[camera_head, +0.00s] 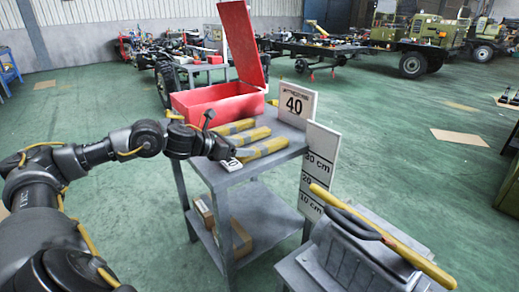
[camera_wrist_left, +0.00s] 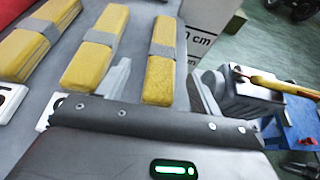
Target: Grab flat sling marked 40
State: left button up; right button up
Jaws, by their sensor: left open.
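Several yellow folded flat slings with grey bands lie side by side on the grey cart top: a far one (camera_head: 235,127), a middle one (camera_head: 248,136) and a near one (camera_head: 264,148). A white sign reading 40 (camera_head: 294,103) stands behind them. My left gripper (camera_head: 222,149) is open at their near-left ends. In the left wrist view, its spread fingers (camera_wrist_left: 160,92) flank the lower end of the rightmost sling (camera_wrist_left: 160,68); contact cannot be told. The middle sling (camera_wrist_left: 95,50) and left sling (camera_wrist_left: 38,37) lie outside the fingers. My right gripper is out of view.
A red open toolbox (camera_head: 218,103) stands behind the slings. A white centimetre board (camera_head: 316,170) stands at the cart's right side. A grey stand (camera_head: 350,250) with a yellow-handled bar is at front right. A small white tag (camera_head: 232,164) lies on the cart's near edge.

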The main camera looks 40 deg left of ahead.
aim_at(255, 148)
pick_arm(q)
jog(key=shift+w+d+f, duration=0.1)
jog(key=shift+w, duration=0.05)
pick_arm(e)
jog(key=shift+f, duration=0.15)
pick_arm(q)
jog(key=shift+w+d, duration=0.15)
jog(key=shift+w, duration=0.1)
jog(key=shift+p+x, duration=0.55)
jog(key=shift+x, duration=1.75)
jog(key=shift+s+f, duration=0.1)
jog(key=shift+f, duration=0.05)
jog(key=c, duration=1.3)
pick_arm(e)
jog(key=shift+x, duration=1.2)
